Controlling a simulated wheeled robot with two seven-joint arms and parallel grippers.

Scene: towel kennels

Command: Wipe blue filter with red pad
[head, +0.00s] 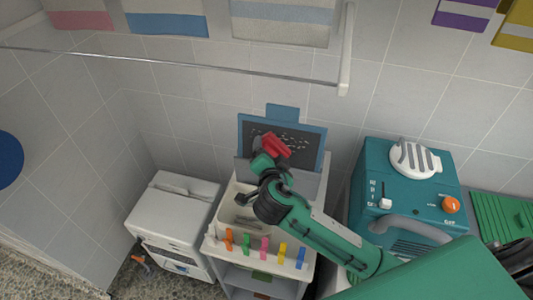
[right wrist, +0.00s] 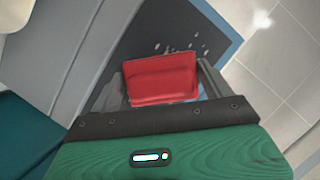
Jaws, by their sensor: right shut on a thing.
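The blue filter (head: 318,134) is a blue-framed panel with a dark mesh face and a tab on top, propped upright at the back of the white cart. Pale specks of lint show on its mesh. It also shows in the right wrist view (right wrist: 218,15). My right gripper (head: 268,152) is shut on the red pad (head: 277,146) and holds it in front of the filter's mesh, covering part of it. The pad also shows between the fingers in the right wrist view (right wrist: 162,78). I cannot tell whether the pad touches the mesh. My left gripper is not in view.
The white cart (head: 215,246) has a bin and several coloured clips along its front edge. A teal machine (head: 405,185) with an orange knob stands right, a white cabinet (head: 170,215) left. A towel rail (head: 180,65) crosses above.

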